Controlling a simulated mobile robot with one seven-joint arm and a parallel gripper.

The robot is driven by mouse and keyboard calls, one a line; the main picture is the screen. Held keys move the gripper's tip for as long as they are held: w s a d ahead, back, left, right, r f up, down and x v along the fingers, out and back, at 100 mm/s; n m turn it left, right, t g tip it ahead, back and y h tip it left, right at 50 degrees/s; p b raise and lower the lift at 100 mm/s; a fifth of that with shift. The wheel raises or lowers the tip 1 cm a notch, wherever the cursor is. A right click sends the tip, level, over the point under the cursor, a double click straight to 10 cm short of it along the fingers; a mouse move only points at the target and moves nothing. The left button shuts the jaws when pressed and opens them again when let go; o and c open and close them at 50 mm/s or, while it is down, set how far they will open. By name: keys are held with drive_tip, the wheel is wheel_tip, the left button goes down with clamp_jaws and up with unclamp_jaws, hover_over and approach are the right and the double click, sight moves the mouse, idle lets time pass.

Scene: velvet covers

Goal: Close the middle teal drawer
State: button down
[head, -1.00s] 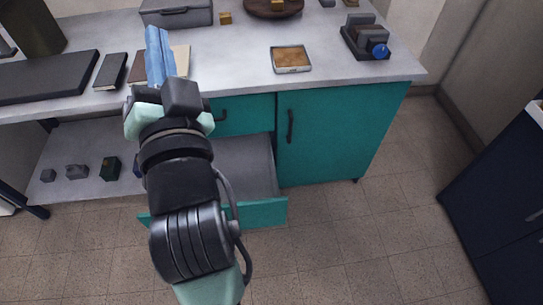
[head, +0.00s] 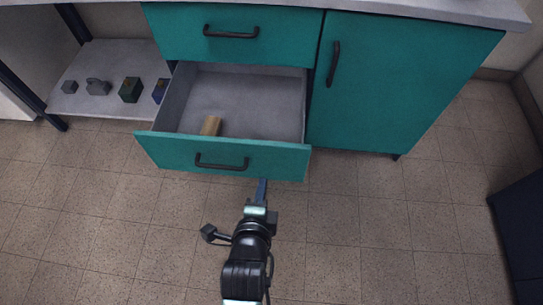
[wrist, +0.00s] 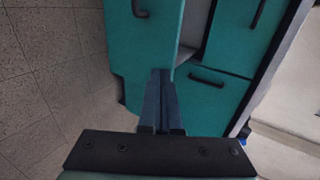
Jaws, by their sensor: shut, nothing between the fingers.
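The open teal drawer (head: 285,163) sticks out below a shut teal drawer (head: 285,38).
A shut teal door (head: 400,85) with a dark handle stands right of the drawers. A low shelf (head: 110,70) with several small objects is at the left. The grey worktop (head: 440,8) runs above. A dark cabinet (head: 520,230) stands at far right. The tiled floor in front is clear.

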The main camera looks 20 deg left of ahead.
drive_tip(key=b, duration=0.3)
approach(269, 149)
drive_tip(key=x, duration=0.5)
drive_tip(key=shift+s+f, duration=0.3)
drive_tip(key=shift+f, duration=0.05)
drive_tip(key=shift+w+a+r+b, duration=0.1)
drive_tip(key=shift+w+b, duration=0.35)
drive_tip(key=shift+w, duration=0.4)
